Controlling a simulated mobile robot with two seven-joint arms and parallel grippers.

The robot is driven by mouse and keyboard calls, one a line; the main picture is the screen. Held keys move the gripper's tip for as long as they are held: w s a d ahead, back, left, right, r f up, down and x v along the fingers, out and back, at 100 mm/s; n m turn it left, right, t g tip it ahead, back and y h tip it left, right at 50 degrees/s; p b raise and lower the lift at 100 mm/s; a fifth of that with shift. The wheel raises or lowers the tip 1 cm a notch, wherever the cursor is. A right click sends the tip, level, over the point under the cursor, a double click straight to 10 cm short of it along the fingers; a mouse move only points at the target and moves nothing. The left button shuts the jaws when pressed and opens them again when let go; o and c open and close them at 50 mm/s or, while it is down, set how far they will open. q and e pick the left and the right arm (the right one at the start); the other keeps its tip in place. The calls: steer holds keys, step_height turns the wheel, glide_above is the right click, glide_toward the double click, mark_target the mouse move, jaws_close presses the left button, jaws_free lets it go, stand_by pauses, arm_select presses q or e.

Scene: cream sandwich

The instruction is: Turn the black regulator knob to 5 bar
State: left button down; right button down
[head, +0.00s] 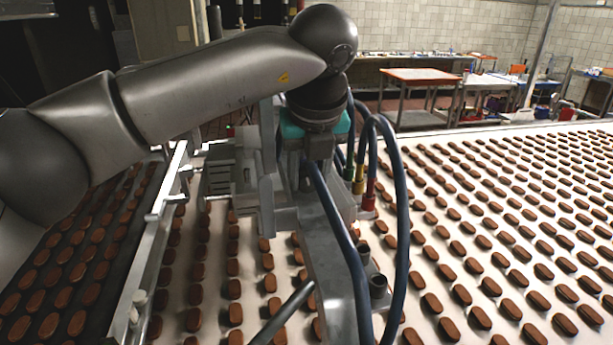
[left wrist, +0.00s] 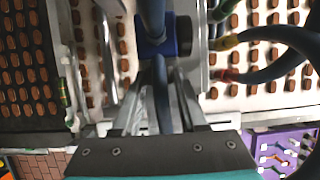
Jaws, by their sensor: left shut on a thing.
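My left gripper (head: 318,158) reaches down over the metal machine head in the head view, its fingers largely hidden there. In the left wrist view its two metal fingers (left wrist: 160,90) point at the blue regulator body (left wrist: 150,48), with a dark blue hose running between and across them. A black round part, seemingly the regulator knob (left wrist: 183,36), shows at the right of the blue body. The gripper looks shut at the regulator, most likely on the knob; the hose covers the contact. The pressure gauge reading cannot be seen. My right gripper is not in view.
Blue hoses (head: 402,215) with yellow and red fittings (head: 369,195) loop close to the gripper's right. A metal rail (head: 150,235) stands at the left. Rows of brown biscuits lie on the white conveyor (head: 418,325). Tables (head: 420,75) stand far behind.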

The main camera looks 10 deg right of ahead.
arm_select(q)
steer(key=shift+d+r+m+y+p, duration=0.1)
steer(key=shift+d+m+y+p, duration=0.1)
steer(key=shift+y, duration=0.7)
steer(key=shift+d+m+y+p, duration=0.1)
steer(key=shift+m+y+p, duration=0.1)
steer(key=shift+y, duration=0.7)
steer(key=shift+c, duration=2.2)
jaws_free()
